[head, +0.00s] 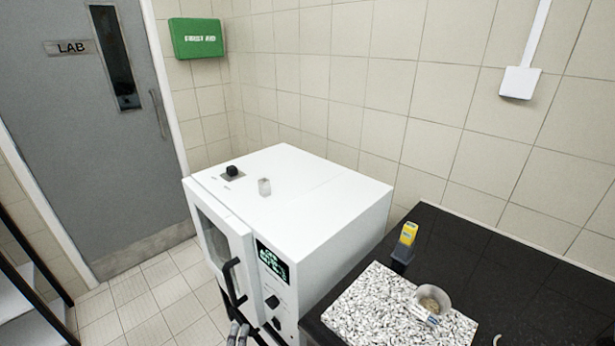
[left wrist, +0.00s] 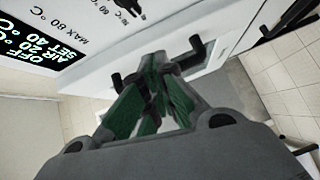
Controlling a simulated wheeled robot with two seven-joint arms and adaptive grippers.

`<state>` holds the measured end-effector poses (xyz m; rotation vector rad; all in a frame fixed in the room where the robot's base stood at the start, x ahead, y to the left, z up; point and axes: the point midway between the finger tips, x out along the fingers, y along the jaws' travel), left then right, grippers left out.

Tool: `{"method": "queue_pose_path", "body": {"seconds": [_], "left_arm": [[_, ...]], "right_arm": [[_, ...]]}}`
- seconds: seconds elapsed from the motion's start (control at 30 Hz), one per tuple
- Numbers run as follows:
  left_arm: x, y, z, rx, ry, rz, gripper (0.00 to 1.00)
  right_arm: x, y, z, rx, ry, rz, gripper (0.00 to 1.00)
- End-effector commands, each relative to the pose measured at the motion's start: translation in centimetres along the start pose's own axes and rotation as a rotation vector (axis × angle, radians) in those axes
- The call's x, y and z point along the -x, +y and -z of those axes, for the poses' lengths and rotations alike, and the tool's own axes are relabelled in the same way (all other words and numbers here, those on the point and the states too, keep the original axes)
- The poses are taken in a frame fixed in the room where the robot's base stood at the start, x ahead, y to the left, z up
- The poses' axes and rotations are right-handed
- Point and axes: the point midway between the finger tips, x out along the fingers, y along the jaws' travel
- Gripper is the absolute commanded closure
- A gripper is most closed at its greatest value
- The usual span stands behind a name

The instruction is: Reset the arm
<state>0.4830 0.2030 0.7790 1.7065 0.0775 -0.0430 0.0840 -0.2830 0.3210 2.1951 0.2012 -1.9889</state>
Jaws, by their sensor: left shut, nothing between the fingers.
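My left gripper (head: 238,330) shows at the bottom edge of the head view, in front of the white oven-like machine (head: 330,215) and just below its black door handle (head: 232,280). Most of the arm behind it is out of the picture. In the left wrist view the left gripper (left wrist: 155,62) has its green-padded fingers drawn together at the tips, shut and empty. The machine's white front and its display (left wrist: 40,45) lie beyond the fingers there. My right gripper is in neither view.
On the black bench (head: 460,245) are a speckled board (head: 365,305), a bowl (head: 437,292) with beige contents and a yellow-and-dark object (head: 405,240). A grey door (head: 75,150) is at left. Tiled floor (head: 145,300) lies between door and machine.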

Motion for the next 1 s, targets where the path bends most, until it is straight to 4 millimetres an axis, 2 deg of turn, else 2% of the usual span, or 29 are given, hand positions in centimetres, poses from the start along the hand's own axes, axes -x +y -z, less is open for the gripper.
{"method": "queue_pose_path", "body": {"seconds": [0.27, 0.5, 0.7, 1.0], "left_arm": [[-0.3, 1.4, -2.6, -0.194, -0.176, 0.077, 1.0], [0.3, 2.1, -4.3, -0.373, -0.319, 0.146, 1.0], [1.3, 2.5, -5.1, -0.528, -0.432, 0.204, 1.0], [3.5, 2.7, -5.1, -0.759, -0.59, 0.3, 1.0]], "right_arm": [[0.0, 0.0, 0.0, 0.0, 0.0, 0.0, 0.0], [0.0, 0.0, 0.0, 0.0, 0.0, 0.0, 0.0], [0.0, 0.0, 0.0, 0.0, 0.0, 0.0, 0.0], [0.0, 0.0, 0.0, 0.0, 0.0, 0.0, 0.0]]}}
